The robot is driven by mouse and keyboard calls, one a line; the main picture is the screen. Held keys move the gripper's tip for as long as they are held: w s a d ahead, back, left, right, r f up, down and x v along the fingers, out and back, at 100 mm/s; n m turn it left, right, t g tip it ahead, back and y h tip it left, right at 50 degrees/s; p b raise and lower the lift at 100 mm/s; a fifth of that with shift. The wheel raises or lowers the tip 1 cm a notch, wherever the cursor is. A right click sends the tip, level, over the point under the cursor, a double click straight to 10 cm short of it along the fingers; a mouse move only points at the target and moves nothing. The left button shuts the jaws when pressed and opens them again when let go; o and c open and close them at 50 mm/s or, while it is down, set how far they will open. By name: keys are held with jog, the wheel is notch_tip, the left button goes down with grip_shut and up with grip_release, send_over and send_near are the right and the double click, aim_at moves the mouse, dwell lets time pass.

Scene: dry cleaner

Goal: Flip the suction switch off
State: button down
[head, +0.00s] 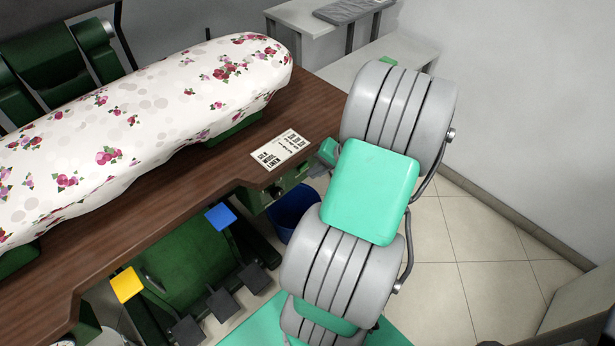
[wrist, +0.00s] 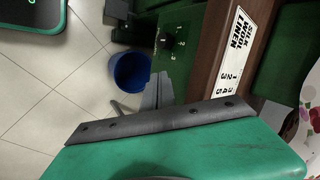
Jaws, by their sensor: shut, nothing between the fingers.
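No part marked as the suction switch can be made out in either view. A black knob (wrist: 168,39) with small pale marks sits on a dark green panel under the wooden table edge in the wrist view. My gripper (wrist: 160,84) shows as thin grey fingers, shut and empty, pointing toward that panel. The fingers appear just below the knob in the picture, and I cannot tell whether they touch anything. In the head view my arm hides most of the gripper and part of the green panel (head: 291,181).
The wooden table (head: 185,230) carries a floral padded board (head: 150,120) and a printed fabric card (head: 281,150). A blue bin (head: 292,212) stands on the floor below. Blue (head: 220,216) and yellow (head: 126,285) plates are at left. Tiled floor (head: 480,235) is clear at right.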

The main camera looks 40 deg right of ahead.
jog(key=s+d+f+m+t+h, duration=0.1)
jog(key=s+d+f+m+t, duration=0.1)
jog(key=d, duration=0.4)
jog(key=shift+s+f+m+b, duration=0.3)
jog(key=shift+s+f+m, duration=0.4)
jog(key=shift+s+m, duration=0.1)
jog(key=shift+w+f, duration=0.1)
jog(key=shift+w, duration=0.05)
send_near(300, 172)
jog(key=d+f+x, duration=0.1)
jog(key=x, duration=0.5)
jog(key=shift+a+r, duration=0.4)
